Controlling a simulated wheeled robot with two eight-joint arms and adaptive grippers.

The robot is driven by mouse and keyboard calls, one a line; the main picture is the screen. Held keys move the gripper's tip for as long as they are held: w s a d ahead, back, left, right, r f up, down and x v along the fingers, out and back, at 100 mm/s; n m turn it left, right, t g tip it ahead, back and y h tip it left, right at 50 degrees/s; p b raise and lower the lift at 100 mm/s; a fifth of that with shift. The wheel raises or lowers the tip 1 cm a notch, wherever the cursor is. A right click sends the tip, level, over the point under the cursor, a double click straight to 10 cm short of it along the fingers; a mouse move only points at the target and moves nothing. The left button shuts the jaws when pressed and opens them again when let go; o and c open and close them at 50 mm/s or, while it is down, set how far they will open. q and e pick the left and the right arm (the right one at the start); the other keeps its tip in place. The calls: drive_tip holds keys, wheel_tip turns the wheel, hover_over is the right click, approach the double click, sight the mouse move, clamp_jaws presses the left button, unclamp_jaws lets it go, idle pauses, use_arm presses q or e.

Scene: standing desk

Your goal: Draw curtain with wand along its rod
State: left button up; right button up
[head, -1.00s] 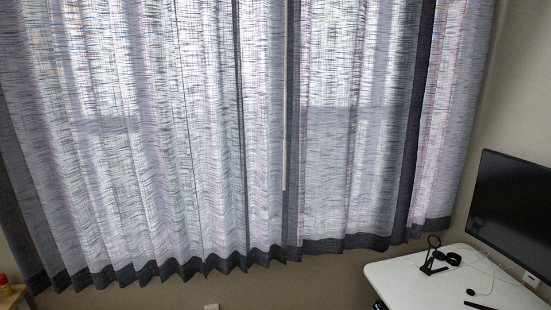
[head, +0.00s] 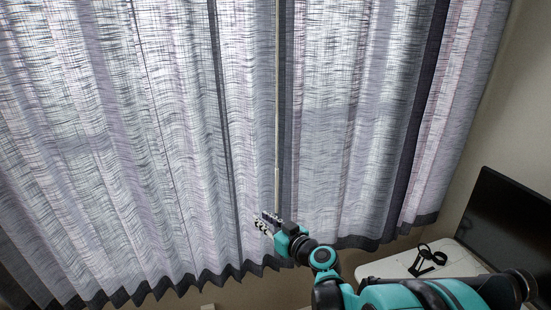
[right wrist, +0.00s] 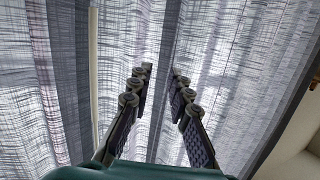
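The sheer grey-white curtain (head: 150,130) hangs in folds with a dark hem across most of the head view. A thin pale wand (head: 277,120) hangs straight down in front of it near the middle, beside a dark vertical edge band. My right gripper (head: 264,222) is near the wand's lower part, which it partly hides. In the right wrist view the fingers (right wrist: 159,82) are apart with only curtain seen between them. The wand (right wrist: 93,70) is left of the fingers there, outside the gap. My left gripper is not in view.
A white desk (head: 390,268) stands at the lower right with a black stand (head: 430,260) on it. A dark monitor (head: 510,225) is at the right by the wall. The space in front of the curtain's left part is clear.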

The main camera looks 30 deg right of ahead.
sight(277, 184)
drive_tip(key=d+r+m+t+h+p, duration=0.1)
drive_tip(key=d+r+t+h+p, duration=0.15)
drive_tip(key=d+r, duration=0.45)
drive_tip(key=w, duration=0.2)
drive_tip(key=w+d+f, duration=0.1)
drive_tip(key=w, duration=0.2)
drive_tip(key=w+d+f, duration=0.1)
drive_tip(key=w, duration=0.2)
drive_tip(key=shift+f, duration=0.1)
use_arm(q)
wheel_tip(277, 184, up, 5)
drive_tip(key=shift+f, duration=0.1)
use_arm(e)
clamp_jaws()
